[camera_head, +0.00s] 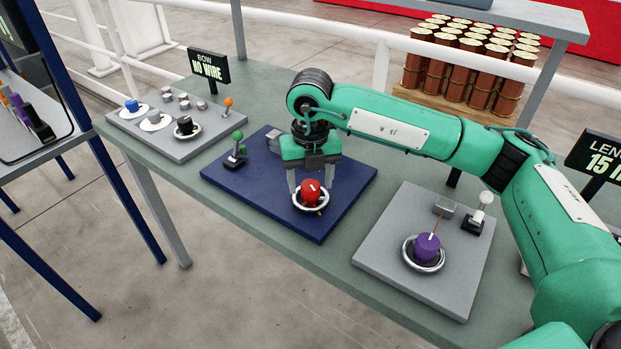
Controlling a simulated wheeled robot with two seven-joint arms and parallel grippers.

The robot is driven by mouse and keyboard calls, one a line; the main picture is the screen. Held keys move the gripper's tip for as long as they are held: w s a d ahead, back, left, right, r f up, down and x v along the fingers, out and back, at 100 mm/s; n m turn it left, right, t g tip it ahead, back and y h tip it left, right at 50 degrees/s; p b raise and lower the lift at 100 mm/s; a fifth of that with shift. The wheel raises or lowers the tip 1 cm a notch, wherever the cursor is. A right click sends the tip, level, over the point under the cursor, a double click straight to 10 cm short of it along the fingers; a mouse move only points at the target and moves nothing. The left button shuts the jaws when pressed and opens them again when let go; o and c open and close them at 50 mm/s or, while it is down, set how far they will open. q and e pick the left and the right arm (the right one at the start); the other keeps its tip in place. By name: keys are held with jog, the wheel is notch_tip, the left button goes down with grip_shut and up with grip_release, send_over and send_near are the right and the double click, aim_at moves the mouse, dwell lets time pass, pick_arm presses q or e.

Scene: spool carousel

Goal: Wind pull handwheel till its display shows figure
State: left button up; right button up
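My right gripper (311,186) points down over the blue panel (228,180). Its two fingers stand apart on either side of a red knob (310,192) with a white mark, set inside a silver ring wheel (312,208). I see a gap between fingers and knob; whether a finger touches the ring I cannot tell. A purple knob (428,246) in a similar ring sits on the grey panel at right. No label shows which wheel is the pull handwheel. One display (208,68) reads "BOW NO WIRE"; another (597,160), cut off, begins "LENG" and "15". My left gripper is out of view.
A green-handled lever (238,150) stands left of the red knob, a white-knobbed lever (480,212) near the purple one. The left grey panel (170,148) holds several knobs and an orange lever (228,105). Copper-coloured cylinders (465,62) stand behind the white rail.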

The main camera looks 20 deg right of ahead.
aim_at(310, 184)
jog(key=shift+r, duration=0.3)
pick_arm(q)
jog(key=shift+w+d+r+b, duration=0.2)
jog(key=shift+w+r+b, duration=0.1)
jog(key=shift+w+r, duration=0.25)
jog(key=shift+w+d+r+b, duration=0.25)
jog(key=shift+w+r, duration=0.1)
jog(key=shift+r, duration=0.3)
pick_arm(e)
notch_tip(310, 184, up, 13)
jog(key=shift+r, duration=0.1)
